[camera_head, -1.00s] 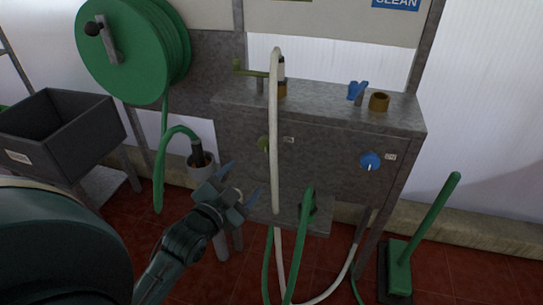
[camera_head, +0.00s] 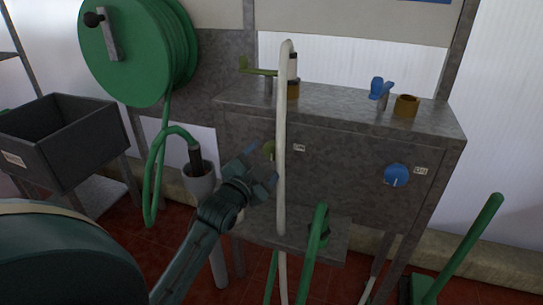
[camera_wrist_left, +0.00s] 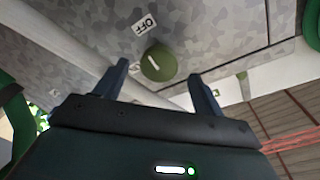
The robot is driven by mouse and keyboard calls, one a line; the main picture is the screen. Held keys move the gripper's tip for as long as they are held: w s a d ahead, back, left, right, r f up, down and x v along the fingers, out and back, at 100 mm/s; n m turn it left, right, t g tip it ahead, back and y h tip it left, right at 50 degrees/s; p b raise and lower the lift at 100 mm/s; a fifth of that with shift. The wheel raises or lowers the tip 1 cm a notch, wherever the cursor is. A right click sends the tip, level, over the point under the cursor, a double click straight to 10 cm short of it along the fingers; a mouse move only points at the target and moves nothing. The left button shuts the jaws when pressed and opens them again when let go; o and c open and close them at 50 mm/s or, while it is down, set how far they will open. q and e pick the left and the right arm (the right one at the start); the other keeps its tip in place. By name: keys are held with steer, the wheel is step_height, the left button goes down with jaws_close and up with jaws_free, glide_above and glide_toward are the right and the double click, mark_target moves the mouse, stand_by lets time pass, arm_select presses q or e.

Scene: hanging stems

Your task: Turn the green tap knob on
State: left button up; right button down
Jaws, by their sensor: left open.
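My left gripper (camera_head: 262,163) is open and empty, just below and left of the knob in the head view. In the wrist view the knob appears between its two fingers, apart from them. My right gripper is in neither view.
The white hose (camera_head: 282,190) hangs close to the left gripper's right side. A blue knob (camera_head: 397,175) is farther right on the cabinet (camera_head: 340,165). A grey holder (camera_head: 198,185) with a black-handled green hose stands left.

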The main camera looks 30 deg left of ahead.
mark_target(270, 154)
arm_select(q)
steer(key=shift+w+a+b, duration=0.15)
steer(key=shift+w+b, duration=0.05)
steer(key=shift+w, duration=0.95)
steer(key=shift+w+a+b, duration=0.15)
steer(key=shift+w, duration=1)
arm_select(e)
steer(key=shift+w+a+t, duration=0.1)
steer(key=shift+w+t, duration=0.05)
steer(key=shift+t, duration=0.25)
arm_select(q)
steer(key=c, duration=0.9)
steer(key=shift+c, duration=0.2)
